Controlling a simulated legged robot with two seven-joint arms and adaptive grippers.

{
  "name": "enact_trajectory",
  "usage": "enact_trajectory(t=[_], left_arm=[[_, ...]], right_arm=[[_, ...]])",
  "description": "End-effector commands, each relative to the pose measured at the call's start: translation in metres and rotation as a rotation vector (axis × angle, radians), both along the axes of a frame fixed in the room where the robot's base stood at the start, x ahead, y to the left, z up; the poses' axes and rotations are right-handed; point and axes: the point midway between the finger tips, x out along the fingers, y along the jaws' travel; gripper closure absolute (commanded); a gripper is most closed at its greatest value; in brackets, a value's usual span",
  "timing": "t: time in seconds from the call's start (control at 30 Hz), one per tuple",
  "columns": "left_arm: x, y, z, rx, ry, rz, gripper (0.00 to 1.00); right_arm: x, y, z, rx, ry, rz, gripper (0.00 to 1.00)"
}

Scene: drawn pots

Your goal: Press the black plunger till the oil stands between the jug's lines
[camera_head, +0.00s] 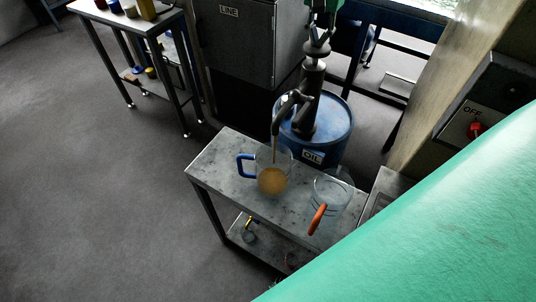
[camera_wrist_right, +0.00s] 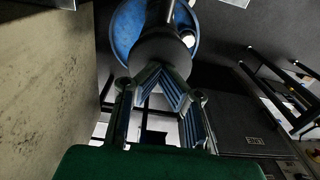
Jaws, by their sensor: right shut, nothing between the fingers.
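A black pump with its plunger (camera_head: 317,47) stands on a blue oil drum (camera_head: 337,135). My right gripper (camera_head: 319,32) is shut and empty at the plunger's top, seeming to touch it. In the right wrist view the shut fingers (camera_wrist_right: 160,72) point at the dark plunger head (camera_wrist_right: 163,50), above the blue drum (camera_wrist_right: 126,30). A clear jug with a blue handle (camera_head: 244,165) stands under the spout (camera_head: 277,123). Amber oil (camera_head: 271,181) fills its lower part, and a thin stream shows below the spout. I cannot make out this jug's lines. My left gripper is out of view.
A second clear jug with an orange handle (camera_head: 318,219) stands beside it on the metal table (camera_head: 218,165) and looks empty. A grey cabinet (camera_head: 235,40) is behind. A wall switch box (camera_head: 470,128) marked OFF is at right. My green body part hides the lower right.

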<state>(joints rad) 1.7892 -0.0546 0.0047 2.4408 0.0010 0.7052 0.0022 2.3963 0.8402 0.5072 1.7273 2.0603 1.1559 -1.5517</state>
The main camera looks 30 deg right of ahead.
Motion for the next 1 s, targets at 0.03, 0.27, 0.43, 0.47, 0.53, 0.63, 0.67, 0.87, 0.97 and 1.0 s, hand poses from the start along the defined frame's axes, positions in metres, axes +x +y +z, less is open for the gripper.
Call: enact_trajectory(t=[0.03, 0.27, 0.43, 0.47, 0.53, 0.63, 0.67, 0.87, 0.97, 1.0], left_arm=[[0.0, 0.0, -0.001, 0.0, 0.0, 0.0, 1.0], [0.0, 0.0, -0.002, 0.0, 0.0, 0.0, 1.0], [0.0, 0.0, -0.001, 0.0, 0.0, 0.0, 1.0], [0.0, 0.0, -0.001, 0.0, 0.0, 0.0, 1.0], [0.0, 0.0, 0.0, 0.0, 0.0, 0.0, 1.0], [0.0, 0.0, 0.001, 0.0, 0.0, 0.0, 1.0], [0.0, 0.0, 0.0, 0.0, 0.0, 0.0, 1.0], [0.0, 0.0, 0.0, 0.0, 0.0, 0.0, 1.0], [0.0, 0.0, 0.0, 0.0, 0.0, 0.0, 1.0], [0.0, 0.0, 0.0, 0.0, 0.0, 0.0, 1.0]], right_arm=[[-0.001, 0.0, -0.007, 0.001, 0.005, 0.0, 1.0], [-0.001, 0.0, -0.027, 0.002, 0.008, -0.001, 1.0], [-0.001, 0.0, -0.021, 0.001, 0.006, -0.001, 1.0], [-0.001, 0.0, -0.018, 0.001, 0.005, -0.001, 1.0], [-0.001, 0.0, -0.009, 0.001, 0.004, 0.0, 1.0], [-0.001, 0.0, 0.003, 0.0, 0.004, 0.0, 1.0], [-0.001, 0.0, 0.007, 0.0, 0.004, 0.0, 1.0], [-0.001, 0.0, 0.023, 0.001, 0.005, 0.0, 1.0], [-0.001, 0.0, 0.025, 0.0, 0.004, 0.0, 1.0], [-0.001, 0.0, 0.025, 0.0, 0.004, 0.0, 1.0]])
